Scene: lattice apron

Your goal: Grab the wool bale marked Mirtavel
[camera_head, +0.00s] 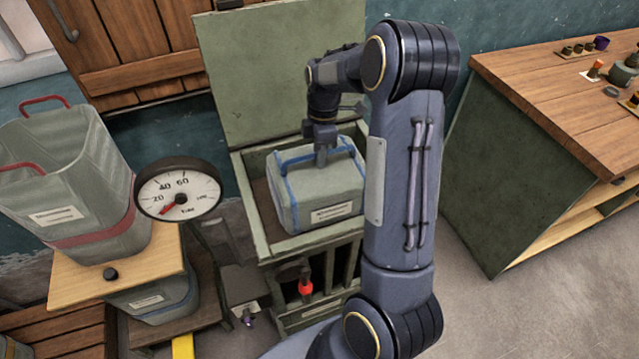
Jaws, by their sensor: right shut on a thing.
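A grey-green wool bale (300,195) with blue straps and a blue top handle sits inside the open green crate (249,215). A pale label (331,211) is on its front, but its writing is too small to read, so I cannot confirm the name Mirtavel. My right gripper (321,155) points down at the top of this bale and is shut on its handle. My right arm hides the right side of the bale and crate. The bale appears low in the crate, and I cannot tell whether it is lifted. My left gripper is not in view.
A dial scale (179,190) stands left of the crate, beside a grey bin (70,185) with red handles on a wooden platform (120,272). The crate's lid (270,75) stands open behind. A wooden-topped counter (560,110) with small items is at right. Grey floor is clear between.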

